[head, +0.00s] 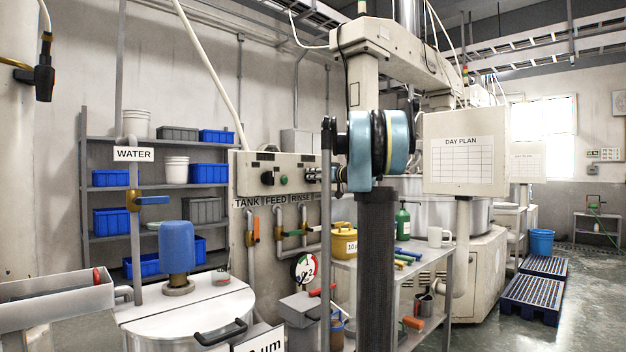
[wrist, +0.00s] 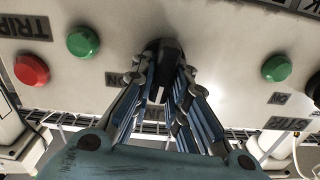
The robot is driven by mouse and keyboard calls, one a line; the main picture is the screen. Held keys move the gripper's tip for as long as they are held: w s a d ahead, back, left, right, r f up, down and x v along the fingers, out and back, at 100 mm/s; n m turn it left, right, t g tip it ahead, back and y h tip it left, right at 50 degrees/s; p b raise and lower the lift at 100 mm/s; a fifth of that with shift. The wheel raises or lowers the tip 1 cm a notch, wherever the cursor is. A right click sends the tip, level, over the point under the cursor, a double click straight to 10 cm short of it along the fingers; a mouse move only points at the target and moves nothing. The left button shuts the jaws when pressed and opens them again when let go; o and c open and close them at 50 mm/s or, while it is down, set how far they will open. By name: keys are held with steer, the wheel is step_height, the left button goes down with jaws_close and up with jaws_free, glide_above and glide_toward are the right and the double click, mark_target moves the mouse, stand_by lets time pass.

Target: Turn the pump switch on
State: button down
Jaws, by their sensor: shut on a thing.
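A black rotary switch knob (wrist: 163,60) with a pale pointer line sits on the panel in the wrist view. Its line runs roughly up and down in that picture. My gripper (wrist: 163,80) has its two fingers on either side of the knob, shut on it. The knob's own name label is hidden, so I cannot read whether it says pump. In the head view my gripper (head: 314,174) reaches the right part of the beige control panel (head: 250,160), and my arm hides much of that area.
In the wrist view, a green button (wrist: 83,41) and a red button (wrist: 31,70) are left of the knob; another green button (wrist: 276,68) is right.

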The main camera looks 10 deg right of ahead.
steer(key=m, duration=0.7)
steer(key=d+m, duration=0.1)
steer(key=m, duration=0.2)
steer(key=shift+w+d+f+m, duration=0.1)
steer(key=shift+w+f+m, duration=0.25)
steer(key=shift+w+m, duration=0.05)
stand_by(0.3)
steer(key=c, duration=1.6)
jaws_free()
steer(key=shift+o, duration=0.2)
steer(key=v, duration=1.2)
